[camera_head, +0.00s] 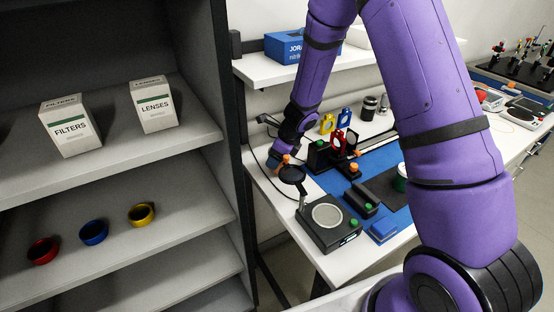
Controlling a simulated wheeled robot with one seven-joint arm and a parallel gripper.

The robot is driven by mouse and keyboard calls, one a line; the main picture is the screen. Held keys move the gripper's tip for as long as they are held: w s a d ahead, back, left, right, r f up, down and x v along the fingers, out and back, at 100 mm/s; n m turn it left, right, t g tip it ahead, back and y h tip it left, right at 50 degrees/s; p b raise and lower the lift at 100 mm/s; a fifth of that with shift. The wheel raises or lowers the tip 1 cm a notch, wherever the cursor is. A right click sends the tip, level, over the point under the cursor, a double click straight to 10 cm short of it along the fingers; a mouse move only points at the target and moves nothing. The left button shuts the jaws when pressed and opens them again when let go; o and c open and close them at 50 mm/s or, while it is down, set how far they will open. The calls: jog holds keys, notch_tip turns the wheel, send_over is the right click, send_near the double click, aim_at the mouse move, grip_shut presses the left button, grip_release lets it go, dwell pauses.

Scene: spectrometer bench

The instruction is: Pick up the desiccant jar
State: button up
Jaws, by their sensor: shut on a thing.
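The end of my arm, with my gripper (276,163), is low over the left end of the white bench, behind a round dark lens on a stand. My gripper is small here and its fingertips are hidden. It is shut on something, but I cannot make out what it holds. No jar can be surely named as the desiccant jar. A dark-lidded jar (369,108) and a glass jar (383,104) stand upright at the back of the bench, apart from my gripper. A white and green container (401,178) is partly hidden by my arm.
A black device with a round plate (328,216) stands at the bench's front left. Colored optic mounts (341,139) stand on the blue mat (386,160). A tall shelf (190,200) with boxes and rings is at left. A wall shelf (290,70) hangs above the bench.

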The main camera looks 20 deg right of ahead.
jog(key=shift+s+d+f+t+y, duration=0.1)
jog(key=shift+s+d+t+y, duration=0.15)
jog(key=shift+t+y, duration=0.4)
jog(key=shift+s+d+f+t+y, duration=0.1)
jog(key=shift+d+t+y, duration=0.15)
jog(key=shift+t+y, duration=0.4)
jog(key=s+d+r, duration=0.3)
jog(key=r, duration=0.8)
jog(key=s+d+r+g+h, duration=0.1)
jog(key=s+d+g+h, duration=0.1)
jog(key=s+d, duration=1.1)
jog(key=shift+d+r+g+h, duration=0.2)
jog(key=shift+d+g+h, duration=0.1)
jog(key=shift+d, duration=1.2)
jog(key=shift+s, duration=0.1)
